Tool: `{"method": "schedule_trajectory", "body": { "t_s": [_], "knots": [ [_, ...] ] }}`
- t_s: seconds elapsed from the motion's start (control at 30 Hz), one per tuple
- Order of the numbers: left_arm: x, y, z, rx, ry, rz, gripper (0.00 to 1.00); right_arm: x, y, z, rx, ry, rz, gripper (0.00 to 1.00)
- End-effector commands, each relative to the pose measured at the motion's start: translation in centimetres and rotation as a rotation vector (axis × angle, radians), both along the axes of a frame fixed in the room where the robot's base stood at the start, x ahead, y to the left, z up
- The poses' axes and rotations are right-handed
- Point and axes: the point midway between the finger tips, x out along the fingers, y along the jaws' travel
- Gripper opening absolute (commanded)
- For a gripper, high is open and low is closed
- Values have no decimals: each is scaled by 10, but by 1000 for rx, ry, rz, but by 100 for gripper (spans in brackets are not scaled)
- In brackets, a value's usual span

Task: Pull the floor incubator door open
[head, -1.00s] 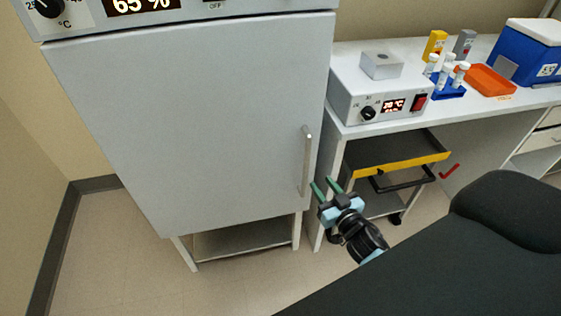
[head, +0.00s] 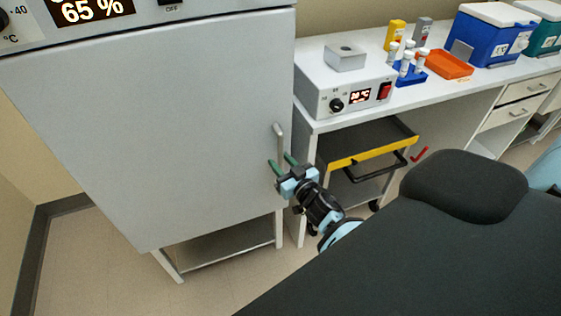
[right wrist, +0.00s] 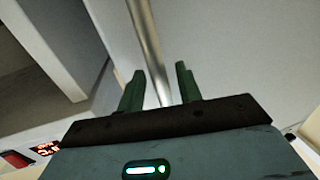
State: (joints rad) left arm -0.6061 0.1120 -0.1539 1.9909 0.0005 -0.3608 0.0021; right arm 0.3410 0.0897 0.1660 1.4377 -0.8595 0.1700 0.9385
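The floor incubator's grey door (head: 160,130) fills the left of the head view and looks shut. Its vertical bar handle (head: 280,145) is near the door's right edge. My right gripper (head: 282,162) is open at the handle's lower part. In the right wrist view, the handle (right wrist: 148,45) runs down between the two green fingers (right wrist: 160,88), with a gap on both sides. Whether the fingertips reach past the bar is hard to tell. My left gripper is not in view.
A white bench (head: 440,88) stands right of the incubator, bearing a heater block (head: 345,90), tube rack, orange tray (head: 445,65) and blue cooler (head: 490,38). A cart with a yellow edge (head: 365,155) is under it. Floor at lower left (head: 90,255) is clear.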

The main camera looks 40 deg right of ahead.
Motion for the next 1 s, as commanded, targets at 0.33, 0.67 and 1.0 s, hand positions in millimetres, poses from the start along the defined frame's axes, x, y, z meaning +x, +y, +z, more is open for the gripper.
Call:
{"method": "schedule_trajectory", "body": {
  "t_s": [0.33, 0.67, 1.0],
  "knots": [
    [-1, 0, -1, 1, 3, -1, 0, 7, 0, 0, 1, 0, 0, 35],
    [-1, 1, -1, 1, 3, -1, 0, 7, 0, 0, 0, 0, 0, 0],
    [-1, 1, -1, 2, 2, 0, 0, 7, 0, 0, 0, 0, 2, 0]
  ]
}}
